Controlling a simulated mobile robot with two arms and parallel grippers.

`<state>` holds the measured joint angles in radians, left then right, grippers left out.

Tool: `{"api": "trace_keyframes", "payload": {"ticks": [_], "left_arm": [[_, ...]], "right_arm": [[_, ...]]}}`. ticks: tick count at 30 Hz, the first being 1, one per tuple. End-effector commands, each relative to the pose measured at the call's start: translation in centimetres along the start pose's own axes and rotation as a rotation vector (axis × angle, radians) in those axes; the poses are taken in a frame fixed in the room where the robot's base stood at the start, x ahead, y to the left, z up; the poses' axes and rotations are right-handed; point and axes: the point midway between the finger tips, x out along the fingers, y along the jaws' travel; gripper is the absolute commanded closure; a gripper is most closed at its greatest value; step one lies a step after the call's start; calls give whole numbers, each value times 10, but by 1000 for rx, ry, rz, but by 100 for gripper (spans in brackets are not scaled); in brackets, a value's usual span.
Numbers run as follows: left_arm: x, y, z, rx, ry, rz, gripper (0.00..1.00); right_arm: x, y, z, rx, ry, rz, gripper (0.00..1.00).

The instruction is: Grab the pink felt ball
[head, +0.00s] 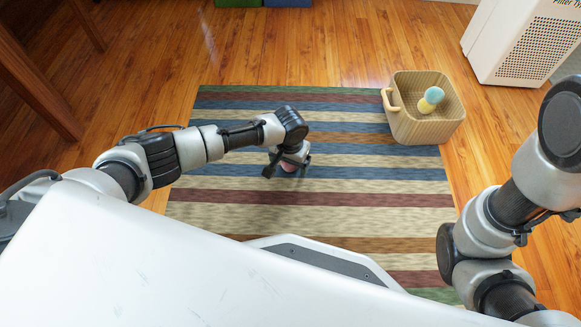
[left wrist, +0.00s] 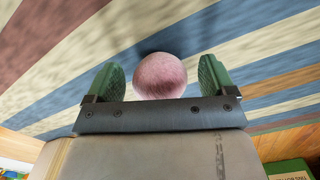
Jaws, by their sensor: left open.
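The pink felt ball (left wrist: 161,76) lies on the striped rug, between the two green finger pads of my left gripper (left wrist: 160,80) in the left wrist view. A small gap shows on each side of it, so the gripper is open around the ball without pressing on it. In the head view my left gripper (head: 287,165) is low over the middle of the rug, and only a little pink of the ball (head: 289,168) shows there. My right arm is at the right of the head view, its gripper out of the picture.
A woven basket (head: 408,128) with a handle stands at the rug's far right corner, holding a yellow and light blue item (head: 430,100). A white vented box (head: 505,45) is at the top right. The striped rug (head: 215,210) is otherwise clear.

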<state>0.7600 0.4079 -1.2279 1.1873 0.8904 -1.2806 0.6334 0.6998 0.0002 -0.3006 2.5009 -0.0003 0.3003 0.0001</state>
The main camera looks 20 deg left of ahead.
Motion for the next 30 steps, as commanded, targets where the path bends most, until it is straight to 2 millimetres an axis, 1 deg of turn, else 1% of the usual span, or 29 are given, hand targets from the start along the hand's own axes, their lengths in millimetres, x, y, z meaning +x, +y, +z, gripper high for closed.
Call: {"api": "trace_keyframes", "payload": {"ticks": [1,7,15,17,18,26,30], "left_arm": [[2,0,0,-1,1,0,15],[1,0,0,0,0,0,15],[1,0,0,0,0,0,56],[1,0,0,0,0,0,66],[1,0,0,0,0,0,68],[-1,0,0,0,0,0,68],[-8,0,0,0,-1,0,68]], "right_arm": [[-3,0,-1,0,-1,0,16],[-1,0,0,0,-1,0,16],[-1,0,0,0,-1,0,16],[-1,0,0,0,-1,0,16],[-1,0,0,0,-1,0,16],[1,0,1,-1,-1,0,16],[8,2,3,-1,-1,0,16]]}}
